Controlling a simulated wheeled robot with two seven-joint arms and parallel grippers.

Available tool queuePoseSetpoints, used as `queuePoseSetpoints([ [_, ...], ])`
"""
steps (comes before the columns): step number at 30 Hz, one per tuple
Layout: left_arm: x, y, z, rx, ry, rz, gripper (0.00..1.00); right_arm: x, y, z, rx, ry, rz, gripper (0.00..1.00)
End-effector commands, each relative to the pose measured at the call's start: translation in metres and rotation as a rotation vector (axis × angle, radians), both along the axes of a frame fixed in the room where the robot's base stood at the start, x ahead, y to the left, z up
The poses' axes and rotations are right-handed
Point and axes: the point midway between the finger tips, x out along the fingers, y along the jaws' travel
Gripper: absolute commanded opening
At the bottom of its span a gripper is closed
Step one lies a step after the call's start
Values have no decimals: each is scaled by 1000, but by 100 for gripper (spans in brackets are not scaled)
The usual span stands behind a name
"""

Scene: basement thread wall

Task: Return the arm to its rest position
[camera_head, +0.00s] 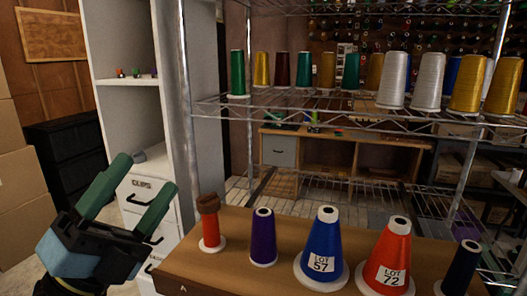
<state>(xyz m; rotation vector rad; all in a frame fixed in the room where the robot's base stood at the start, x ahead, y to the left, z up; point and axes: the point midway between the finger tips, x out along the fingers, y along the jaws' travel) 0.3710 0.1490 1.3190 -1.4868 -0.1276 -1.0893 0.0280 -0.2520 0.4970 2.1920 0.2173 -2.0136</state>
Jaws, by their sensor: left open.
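My left gripper (126,191) is at the lower left with its two green fingers spread apart and nothing between them. It is in front of the white drawer cabinet and left of the wooden surface (190,268). It is apart from the cones. My right gripper is not in the view.
On the wooden surface stand a red spool (210,230), a purple cone (263,240), a blue cone (323,243) marked 57, a red cone (388,256) marked LOT 72 and a dark cone (459,270). Behind is a wire rack (300,108) with several cones. Cardboard boxes (22,180) stand left.

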Motion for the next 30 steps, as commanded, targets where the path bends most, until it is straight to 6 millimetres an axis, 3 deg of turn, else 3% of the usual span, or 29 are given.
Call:
queuePoseSetpoints([
  [5,36,65,-65,-442,408,139,71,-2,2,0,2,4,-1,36],
  [8,44,93,-125,-655,665,239,71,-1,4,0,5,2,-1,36],
  [11,36,111,-198,-840,942,352,71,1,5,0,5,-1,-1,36],
  [15,-3,115,-294,-1033,1322,508,71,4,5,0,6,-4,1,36],
  [18,-39,108,-343,-1114,1552,600,71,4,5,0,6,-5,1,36],
  [24,-111,86,-403,-1196,1922,739,71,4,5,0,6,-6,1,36],
  [28,-159,70,-426,-1214,2142,813,71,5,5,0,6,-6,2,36],
  [30,-154,69,-442,-1210,2151,823,71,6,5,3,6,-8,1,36],
])
